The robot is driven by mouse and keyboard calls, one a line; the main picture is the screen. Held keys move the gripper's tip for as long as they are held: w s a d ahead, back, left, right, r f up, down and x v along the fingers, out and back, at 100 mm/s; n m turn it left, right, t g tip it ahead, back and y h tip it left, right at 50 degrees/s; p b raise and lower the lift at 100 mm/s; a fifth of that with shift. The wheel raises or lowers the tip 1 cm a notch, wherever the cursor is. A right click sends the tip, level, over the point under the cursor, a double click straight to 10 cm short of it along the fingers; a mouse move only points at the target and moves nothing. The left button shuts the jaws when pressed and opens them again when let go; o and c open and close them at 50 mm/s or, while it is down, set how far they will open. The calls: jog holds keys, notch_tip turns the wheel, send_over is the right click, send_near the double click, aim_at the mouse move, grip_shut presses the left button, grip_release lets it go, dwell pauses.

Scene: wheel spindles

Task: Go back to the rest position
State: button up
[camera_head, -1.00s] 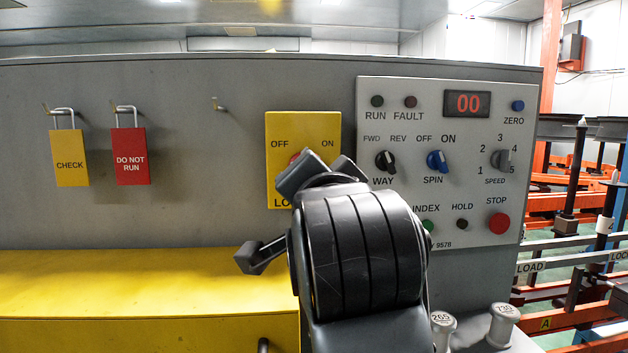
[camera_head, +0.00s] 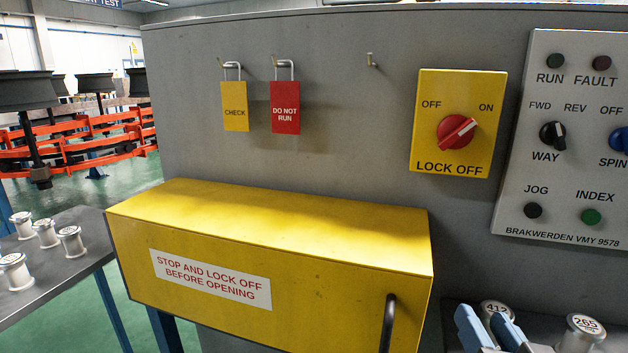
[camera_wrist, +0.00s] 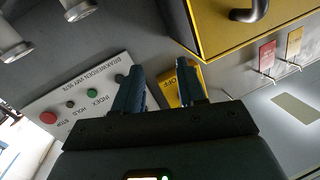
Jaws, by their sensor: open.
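My gripper (camera_head: 490,328) shows at the bottom right of the head view, with its two blue fingers apart and nothing between them. In the wrist view my gripper (camera_wrist: 162,84) is also open and empty. The yellow lock-off plate (camera_head: 426,125) carries a red rotary switch (camera_head: 457,132), whose white mark slants toward ON. The gripper is below this plate, apart from it. A yellow CHECK tag (camera_head: 235,107) and a red DO NOT RUN tag (camera_head: 285,107) hang from padlocks on hooks at the left. Most of my arm is out of view.
A yellow guard box (camera_head: 330,262) with a dark handle (camera_head: 389,325) juts out left of my gripper. Metal spindles (camera_head: 581,335) stand close by at the lower right. A control panel (camera_head: 566,185) is at right. A table (camera_head: 60,285) with several spindles is at left.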

jog(key=s+f+n+g+p, duration=0.1)
jog(key=s+f, duration=0.3)
jog(key=s, duration=1.2)
jog(key=s+f+n+g+y+p, duration=0.1)
jog(key=s+f, duration=0.3)
jog(key=s, duration=1.3)
jog(key=shift+d+n+g+y, duration=0.3)
jog(key=shift+d+n, duration=0.1)
jog(key=shift+n, duration=0.4)
